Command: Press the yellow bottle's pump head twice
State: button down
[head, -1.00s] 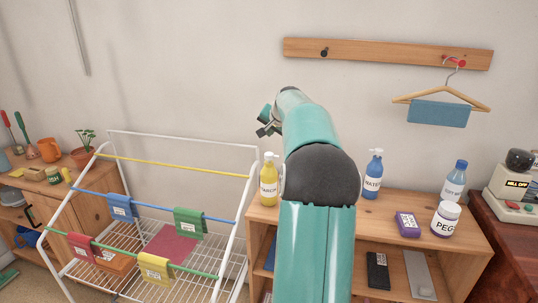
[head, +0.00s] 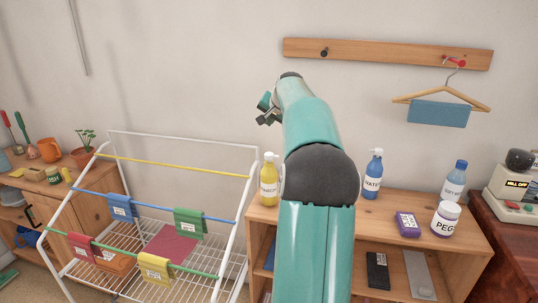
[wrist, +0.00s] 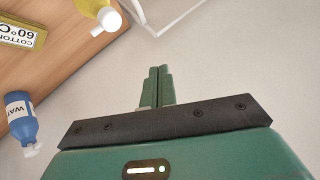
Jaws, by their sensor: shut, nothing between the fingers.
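The yellow bottle (head: 269,184) stands upright at the left end of the wooden shelf top, with a white pump head (head: 269,157). It also shows at the top of the wrist view (wrist: 92,6), where its white pump head (wrist: 108,20) lies up and left of my fingertips. My gripper (head: 266,110) is raised above the bottle in the head view, apart from it. In the wrist view its two green fingers (wrist: 158,70) are together and hold nothing.
A blue pump bottle (head: 373,178) stands right of my arm on the shelf top (head: 400,207). A yellow-green box marked COTTON (wrist: 20,33) shows in the wrist view. A drying rack (head: 110,135) is left of the shelf. A hanger and wooden wall rail (head: 385,53) are above.

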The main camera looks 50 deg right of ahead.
jog(key=shift+f, duration=0.1)
send_near(268, 153)
jog(key=shift+w+d+f, duration=0.45)
jog(key=shift+w+d, duration=0.05)
jog(key=shift+w, duration=0.25)
jog(key=shift+w+d+f, duration=0.45)
jog(key=shift+w+d, duration=0.05)
jog(key=shift+w, duration=0.3)
jog(key=shift+w+d+f, duration=0.45)
jog(key=shift+w+d, duration=0.05)
jog(key=shift+w, duration=0.25)
jog(key=shift+f, duration=0.1)
dwell(0.4)
jog(key=shift+f, duration=0.3)
jog(key=shift+f, duration=0.9)
dwell(0.9)
jog(key=shift+r, duration=1.35)
jog(key=shift+r, duration=0.1)
jog(key=shift+r, duration=2.4)
